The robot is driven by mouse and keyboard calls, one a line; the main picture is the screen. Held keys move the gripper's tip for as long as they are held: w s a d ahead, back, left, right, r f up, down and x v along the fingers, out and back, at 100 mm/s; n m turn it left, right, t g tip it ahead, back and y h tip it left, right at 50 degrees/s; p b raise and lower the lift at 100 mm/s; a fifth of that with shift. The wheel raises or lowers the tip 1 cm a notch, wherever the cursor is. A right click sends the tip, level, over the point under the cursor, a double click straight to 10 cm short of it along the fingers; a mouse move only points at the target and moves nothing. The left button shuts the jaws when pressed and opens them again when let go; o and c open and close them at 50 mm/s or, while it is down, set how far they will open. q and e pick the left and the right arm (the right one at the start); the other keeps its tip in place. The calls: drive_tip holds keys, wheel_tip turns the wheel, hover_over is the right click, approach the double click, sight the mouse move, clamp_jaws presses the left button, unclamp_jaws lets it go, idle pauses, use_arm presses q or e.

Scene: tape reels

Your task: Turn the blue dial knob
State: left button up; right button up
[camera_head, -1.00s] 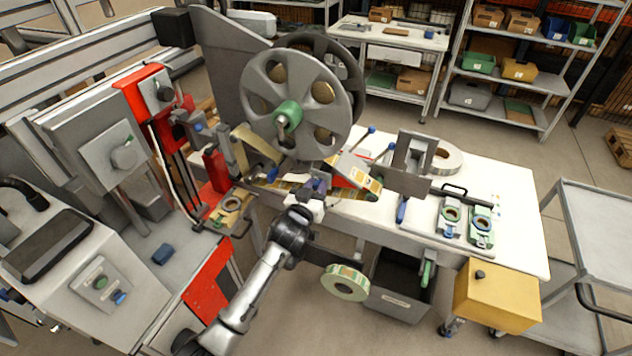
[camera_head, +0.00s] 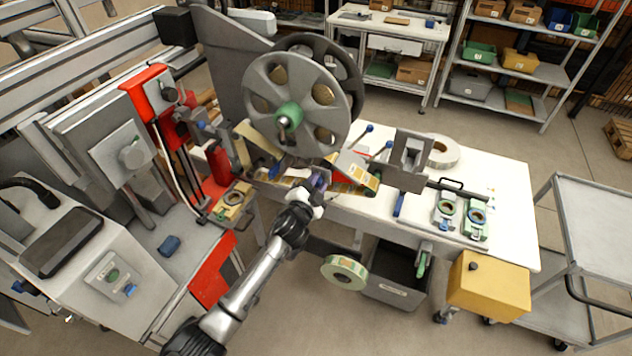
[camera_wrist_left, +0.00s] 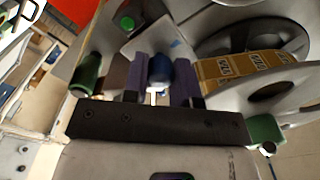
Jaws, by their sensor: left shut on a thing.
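The blue dial knob (camera_wrist_left: 159,72) shows in the left wrist view, on the grey machine panel. It sits between the two purple fingers of my left gripper (camera_wrist_left: 160,82), with one finger on each side, and the gripper is shut on it. In the head view my left gripper (camera_head: 318,181) reaches in below the large grey reel (camera_head: 298,100), at the front of the label machine. The knob cannot be made out there behind the gripper. My right gripper is not in view.
A label strip (camera_head: 358,176) runs close by the left gripper. A label roll (camera_head: 344,272) hangs under the white table (camera_head: 515,220), right of my left arm. A red and grey machine (camera_head: 130,150) stands on the left. A yellow box (camera_head: 488,285) is at lower right.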

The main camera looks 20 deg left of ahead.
use_arm(q)
drive_tip(key=m, duration=0.4)
drive_tip(key=shift+m+p, duration=0.3)
drive_tip(key=shift+p, duration=0.05)
drive_tip(key=m+p, duration=0.1)
drive_tip(key=m, duration=0.9)
drive_tip(key=shift+p, duration=0.4)
drive_tip(key=m+p, duration=0.1)
drive_tip(key=m, duration=0.3)
drive_tip(key=shift+m, duration=0.6)
drive_tip(key=o, duration=0.9)
